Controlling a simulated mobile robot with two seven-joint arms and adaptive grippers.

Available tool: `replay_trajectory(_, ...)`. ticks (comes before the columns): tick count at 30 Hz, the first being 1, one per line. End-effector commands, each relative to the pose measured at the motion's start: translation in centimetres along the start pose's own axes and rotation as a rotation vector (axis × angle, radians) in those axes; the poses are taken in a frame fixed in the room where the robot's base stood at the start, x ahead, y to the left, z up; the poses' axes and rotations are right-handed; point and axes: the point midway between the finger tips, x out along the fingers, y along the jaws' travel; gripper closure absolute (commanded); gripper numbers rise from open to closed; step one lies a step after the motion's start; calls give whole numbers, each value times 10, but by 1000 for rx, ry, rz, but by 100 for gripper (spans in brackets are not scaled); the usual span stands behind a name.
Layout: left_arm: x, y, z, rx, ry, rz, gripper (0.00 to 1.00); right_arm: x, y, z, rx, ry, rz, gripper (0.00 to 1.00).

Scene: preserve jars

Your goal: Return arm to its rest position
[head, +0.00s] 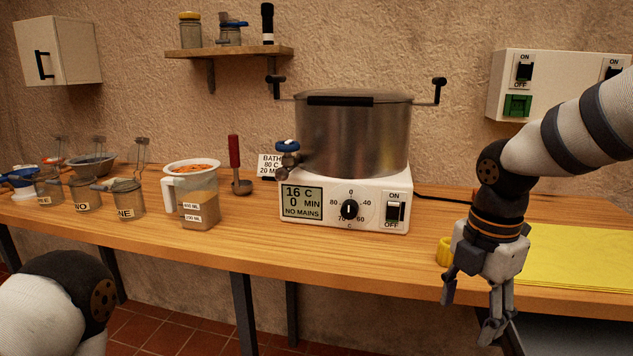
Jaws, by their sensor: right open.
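My right arm comes in from the right, and its gripper (472,312) hangs with fingers pointing down at the front edge of the wooden worktop (330,252). The fingers are apart and nothing shows between them. A white and dark part of my left arm (60,300) shows at the lower left, but its gripper is outside the view.
A steel pot bath (352,140) with a dial base stands mid-worktop. Left of it are a ladle (236,165), a measuring jug (195,195) and several jars (128,198). A yellow mat (580,258) and a yellow object (444,251) lie near my right gripper.

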Motion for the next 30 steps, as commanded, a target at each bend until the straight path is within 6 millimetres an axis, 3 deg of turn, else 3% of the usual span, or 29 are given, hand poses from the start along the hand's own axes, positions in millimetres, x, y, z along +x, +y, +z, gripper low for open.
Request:
replay_trajectory(1,1,0,-1,0,1,0,43,36,-8,-14,89,37,-24,43)
replay_trajectory(5,1,0,-1,0,2,0,43,127,-43,-59,450,127,-70,43)
replay_trajectory(8,1,0,-1,0,1,0,43,195,-95,-99,831,165,-136,43)
replay_trajectory(9,1,0,-1,0,0,0,43,218,-123,-115,1006,163,-168,43)
replay_trajectory(12,1,0,-1,0,1,0,43,257,-198,-146,1434,104,-228,43)
replay_trajectory(15,1,0,-1,0,2,0,43,270,-262,-161,1772,6,-243,43)
replay_trajectory(18,0,0,-1,0,2,0,43,270,-301,-166,1975,-71,-223,43)
replay_trajectory(21,0,0,-1,0,2,0,43,268,-314,-166,2057,-102,-206,43)
replay_trajectory(30,0,0,-1,0,2,0,43,269,-314,-165,2067,-100,-201,43)
